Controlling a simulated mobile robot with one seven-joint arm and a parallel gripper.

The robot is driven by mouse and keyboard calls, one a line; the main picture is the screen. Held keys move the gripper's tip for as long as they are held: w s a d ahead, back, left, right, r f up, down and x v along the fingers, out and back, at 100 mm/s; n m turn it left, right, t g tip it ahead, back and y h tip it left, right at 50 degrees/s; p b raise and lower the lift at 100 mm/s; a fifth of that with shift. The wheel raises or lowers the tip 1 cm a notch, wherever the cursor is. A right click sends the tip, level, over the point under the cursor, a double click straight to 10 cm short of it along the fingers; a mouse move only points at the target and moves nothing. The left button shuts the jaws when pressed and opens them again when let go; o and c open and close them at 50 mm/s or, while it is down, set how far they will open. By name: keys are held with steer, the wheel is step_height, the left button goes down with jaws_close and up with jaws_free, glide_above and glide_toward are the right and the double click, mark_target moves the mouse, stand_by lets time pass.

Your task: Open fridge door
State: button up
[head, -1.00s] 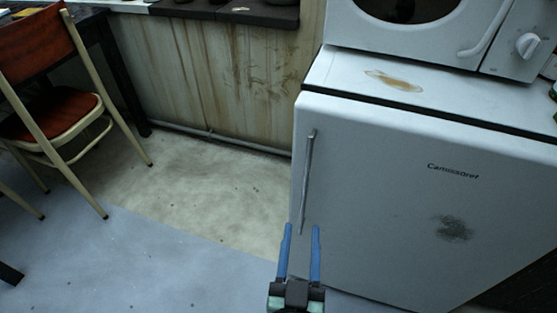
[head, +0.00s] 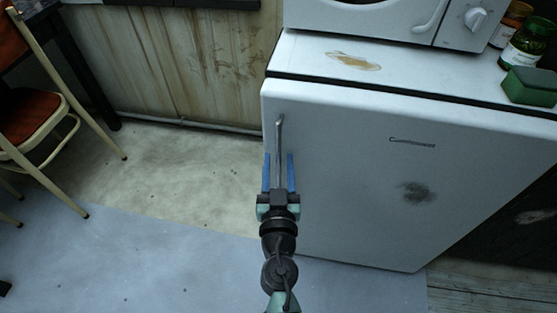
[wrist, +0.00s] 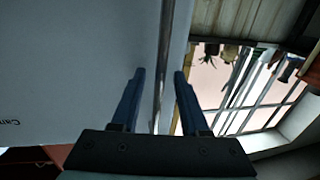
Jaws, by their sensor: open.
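The small white fridge (head: 370,190) stands at the right in the head view, its door shut. Its upright metal handle (head: 280,135) runs along the door's left edge. My gripper (head: 278,158) is open in front of the door, its two blue fingers on either side of the handle's line. In the wrist view the handle (wrist: 163,70) passes between the fingertips of my gripper (wrist: 160,75), apparently touching neither. My gripper and arm hide the handle's lower part in the head view.
A chair (head: 35,120) stands at the far left. The floor left of the fridge (head: 170,175) is clear.

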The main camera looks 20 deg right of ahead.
steer(key=shift+w+d, duration=0.1)
steer(key=shift+w, duration=0.1)
steer(key=shift+c, duration=0.2)
jaws_close()
stand_by(1.2)
